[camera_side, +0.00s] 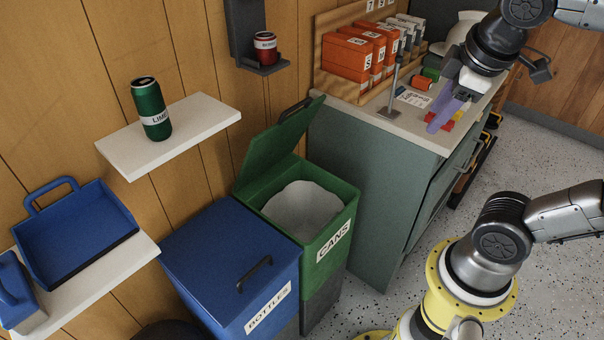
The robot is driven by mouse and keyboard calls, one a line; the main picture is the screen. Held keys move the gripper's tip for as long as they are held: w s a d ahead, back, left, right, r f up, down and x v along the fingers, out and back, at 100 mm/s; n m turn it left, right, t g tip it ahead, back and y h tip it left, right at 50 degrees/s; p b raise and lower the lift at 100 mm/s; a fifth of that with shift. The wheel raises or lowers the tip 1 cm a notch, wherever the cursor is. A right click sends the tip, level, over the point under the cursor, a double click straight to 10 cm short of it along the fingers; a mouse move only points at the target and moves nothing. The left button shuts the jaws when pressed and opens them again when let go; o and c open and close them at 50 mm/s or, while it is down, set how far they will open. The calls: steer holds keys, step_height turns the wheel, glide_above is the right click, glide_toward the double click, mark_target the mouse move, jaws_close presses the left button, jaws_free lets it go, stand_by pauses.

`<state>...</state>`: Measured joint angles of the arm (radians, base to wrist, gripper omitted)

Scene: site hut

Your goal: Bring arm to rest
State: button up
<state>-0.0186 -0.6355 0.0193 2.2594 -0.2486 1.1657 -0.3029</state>
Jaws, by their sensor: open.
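My gripper (440,120) hangs at the upper right over the front edge of the grey-green cabinet's worktop (425,130). Its white hand and pale purple fingers point down and to the left. The fingers overlap in this view, so the gap between them is hard to see. The jaws are open and no held thing shows. A red and yellow item (459,119) lies behind the fingers, partly hidden. I cannot tell whether the fingers touch it or the worktop.
Orange boxes (346,57) stand in a wooden rack, near a small metal stand (393,90). The green CANS bin (340,213) has its lid up; the blue BOTTLES bin (225,265) is shut. A green can (149,105) stands on a white shelf (205,118). Open floor lies right.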

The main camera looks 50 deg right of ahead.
steer(key=a+f+m+t+y, duration=0.1)
steer(key=a+f+m+y, duration=0.1)
steer(key=a+f+m, duration=0.2)
steer(key=shift+s+a+f+t+y, duration=0.3)
steer(key=shift+s+a+f, duration=0.1)
steer(key=shift+f, duration=0.1)
